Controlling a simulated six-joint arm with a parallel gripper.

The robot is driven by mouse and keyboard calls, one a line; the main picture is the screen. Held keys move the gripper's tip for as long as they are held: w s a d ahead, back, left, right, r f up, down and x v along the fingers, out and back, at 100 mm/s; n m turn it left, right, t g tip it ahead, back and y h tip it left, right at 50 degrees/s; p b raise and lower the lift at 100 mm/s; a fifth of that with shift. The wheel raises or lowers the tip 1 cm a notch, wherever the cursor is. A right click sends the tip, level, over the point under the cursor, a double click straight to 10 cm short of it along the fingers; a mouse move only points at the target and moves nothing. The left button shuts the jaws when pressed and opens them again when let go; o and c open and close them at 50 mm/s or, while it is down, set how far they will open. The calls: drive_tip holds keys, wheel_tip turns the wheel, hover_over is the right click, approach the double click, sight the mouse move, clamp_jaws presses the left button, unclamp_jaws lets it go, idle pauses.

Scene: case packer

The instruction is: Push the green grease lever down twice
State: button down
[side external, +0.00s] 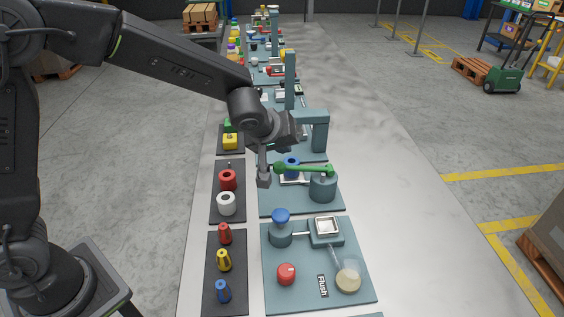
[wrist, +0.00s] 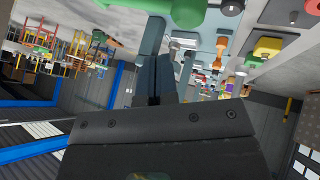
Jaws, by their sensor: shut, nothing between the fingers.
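The green grease lever (side external: 305,169) lies about level in the side external view. Its right end is on a teal cylinder post (side external: 322,188) and its rounded free end points left. My gripper (side external: 263,180) is shut and empty, pointing down just left of that free end. Whether it touches the lever cannot be told. In the wrist view my shut fingers (wrist: 160,77) show above the dark gripper body. A green shape (wrist: 180,9) is cut off at the top edge there; I cannot tell whether it is the lever.
Red (side external: 228,180) and white (side external: 226,204) rings sit on a dark mat at left. A teal plate with a red button (side external: 286,274) is nearer. A teal press frame (side external: 320,130) rises behind. The table's right side is clear.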

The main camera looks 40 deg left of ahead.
drive_tip(key=shift+w+d+r, duration=0.1)
drive_tip(key=shift+r, duration=0.95)
drive_tip(key=shift+w+d+r, duration=0.1)
drive_tip(key=shift+r, duration=0.9)
drive_tip(key=shift+s+a+r, duration=0.15)
drive_tip(key=shift+s+r, duration=0.05)
drive_tip(key=s+a+r+m, duration=0.1)
drive_tip(key=s+a+m, duration=0.1)
drive_tip(key=s, duration=0.7)
drive_tip(key=s+a+r+m+g, duration=0.1)
drive_tip(key=s+a+r+m, duration=0.1)
drive_tip(key=s, duration=0.8)
drive_tip(key=s+a+r+m+g, duration=0.1)
drive_tip(key=s+a+r+m, duration=0.1)
drive_tip(key=s, duration=0.7)
drive_tip(key=shift+s+a+m+h, duration=0.15)
drive_tip(key=shift+a+m+h, duration=0.15)
drive_tip(key=shift+a+m, duration=0.7)
drive_tip(key=shift+r, duration=0.1)
